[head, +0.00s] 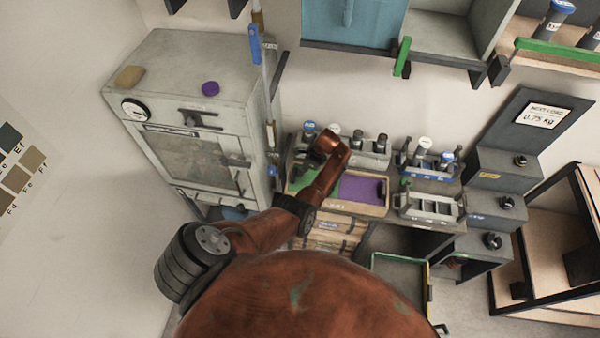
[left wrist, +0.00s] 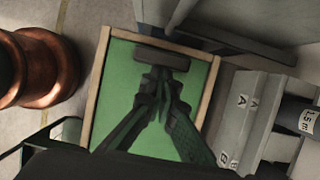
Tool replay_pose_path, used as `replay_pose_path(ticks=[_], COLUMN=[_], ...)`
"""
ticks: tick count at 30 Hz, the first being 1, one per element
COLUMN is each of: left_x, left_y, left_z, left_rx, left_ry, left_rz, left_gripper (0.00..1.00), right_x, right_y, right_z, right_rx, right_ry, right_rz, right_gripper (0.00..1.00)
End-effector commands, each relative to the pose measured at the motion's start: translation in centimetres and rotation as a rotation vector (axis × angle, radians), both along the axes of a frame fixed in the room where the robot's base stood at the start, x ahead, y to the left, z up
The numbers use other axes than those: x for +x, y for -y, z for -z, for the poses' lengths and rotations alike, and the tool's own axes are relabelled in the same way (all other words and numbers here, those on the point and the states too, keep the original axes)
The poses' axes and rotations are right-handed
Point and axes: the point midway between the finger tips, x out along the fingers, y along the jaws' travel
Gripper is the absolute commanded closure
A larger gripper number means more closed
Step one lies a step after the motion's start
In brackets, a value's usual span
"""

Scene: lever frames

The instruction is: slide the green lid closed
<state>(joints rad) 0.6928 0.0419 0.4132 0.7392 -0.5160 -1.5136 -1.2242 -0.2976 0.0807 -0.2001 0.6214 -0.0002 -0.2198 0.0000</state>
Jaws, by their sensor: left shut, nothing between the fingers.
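The green lid (head: 303,183) shows in the head view as a green part at the left of a shallow wood-rimmed box (head: 340,206); the box's right part shows a purple surface (head: 362,190). My left arm hides the middle. In the left wrist view the green lid (left wrist: 112,88) fills most of the wooden frame (left wrist: 98,90) and bears a dark grey bar handle (left wrist: 162,57). My left gripper (left wrist: 160,84) is shut and empty over the lid, its tips close beside the handle; I cannot tell whether they touch it. My right gripper is not in view.
A grey cabinet (head: 185,95) with a gauge stands left of the box. Racks with blue-capped bottles (head: 430,160) stand behind and to the right. A grey empty rack (head: 428,206) sits right of the box. Wooden drawers (head: 328,238) are below it.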

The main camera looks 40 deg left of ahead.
Motion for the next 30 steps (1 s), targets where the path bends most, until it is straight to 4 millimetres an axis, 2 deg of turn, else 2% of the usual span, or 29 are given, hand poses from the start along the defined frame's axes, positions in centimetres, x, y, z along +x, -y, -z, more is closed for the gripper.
replay_pose_path(ticks=[1,9,13,17,24,30], left_x=[-0.2,-0.2,0.2,0.8,1.8,2.3], left_y=[-0.6,-0.5,0.8,3.1,5.0,6.0], left_z=[-0.1,-0.2,-0.2,-0.2,-5.1,-8.1], left_rx=[0.01,0.012,0.009,0.005,0.002,0.002], left_ry=[-0.003,-0.004,-0.003,-0.003,0.005,0.002], left_rz=[-0.004,-0.006,-0.005,-0.008,-0.011,-0.01], left_gripper=[1.0,1.0,1.0,1.0,1.0,1.0], right_x=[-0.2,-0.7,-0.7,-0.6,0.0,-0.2], right_y=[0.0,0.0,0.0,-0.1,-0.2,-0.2], right_z=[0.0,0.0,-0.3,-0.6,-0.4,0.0], right_rx=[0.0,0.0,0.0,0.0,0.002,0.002], right_ry=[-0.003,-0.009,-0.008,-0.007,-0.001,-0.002], right_rz=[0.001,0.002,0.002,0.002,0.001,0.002], right_gripper=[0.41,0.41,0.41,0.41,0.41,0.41])
